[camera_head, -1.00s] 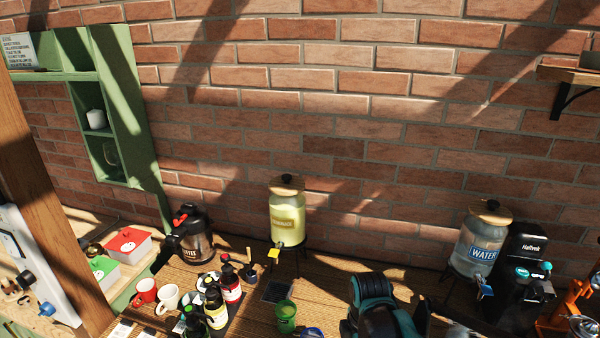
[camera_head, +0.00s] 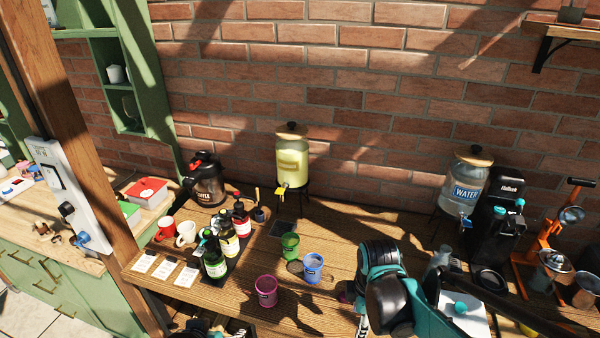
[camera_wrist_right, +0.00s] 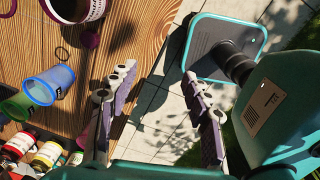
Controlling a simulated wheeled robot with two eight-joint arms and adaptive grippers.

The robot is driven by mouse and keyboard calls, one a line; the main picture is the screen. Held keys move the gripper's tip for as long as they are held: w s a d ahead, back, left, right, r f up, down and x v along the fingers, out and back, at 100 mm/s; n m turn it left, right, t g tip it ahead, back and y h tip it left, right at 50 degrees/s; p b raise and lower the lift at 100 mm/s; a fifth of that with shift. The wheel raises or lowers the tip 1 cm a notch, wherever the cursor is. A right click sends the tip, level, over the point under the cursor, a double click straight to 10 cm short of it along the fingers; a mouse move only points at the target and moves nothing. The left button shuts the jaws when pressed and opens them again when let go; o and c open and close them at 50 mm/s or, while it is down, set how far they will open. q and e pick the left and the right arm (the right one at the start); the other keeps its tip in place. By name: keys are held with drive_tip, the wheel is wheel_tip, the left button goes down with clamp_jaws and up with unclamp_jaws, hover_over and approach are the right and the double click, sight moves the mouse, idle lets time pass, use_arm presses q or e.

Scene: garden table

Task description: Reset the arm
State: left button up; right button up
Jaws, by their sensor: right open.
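My right arm (camera_head: 385,290) comes in from the bottom right of the head view, over the front of the wooden table (camera_head: 340,235). In the right wrist view my right gripper (camera_wrist_right: 158,88) is open, with nothing between its fingers. It hangs at the table's edge, with floor tiles visible between the fingers. In the head view the arm hides most of this gripper. Dark parts at the bottom edge, left of centre, may be my left gripper (camera_head: 205,328), but they are cut off and their state is unclear.
Pink (camera_head: 265,290), green (camera_head: 290,245) and blue (camera_head: 313,266) cups stand near the arm. Bottles (camera_head: 228,238), mugs (camera_head: 186,232) and a coffee pot (camera_head: 205,180) are at left. A lemonade jar (camera_head: 292,160), water jar (camera_head: 466,185) and black machine (camera_head: 497,220) stand behind.

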drive_tip(key=s+d+f+m+t+b, duration=0.3)
drive_tip(key=s+m+t+b, duration=0.3)
drive_tip(key=m, duration=1.1)
drive_tip(key=s+b, duration=0.1)
drive_tip(key=b, duration=0.2)
drive_tip(key=shift+s+d+t, duration=0.15)
drive_tip(key=shift+s+t, duration=0.15)
drive_tip(key=shift+s, duration=0.05)
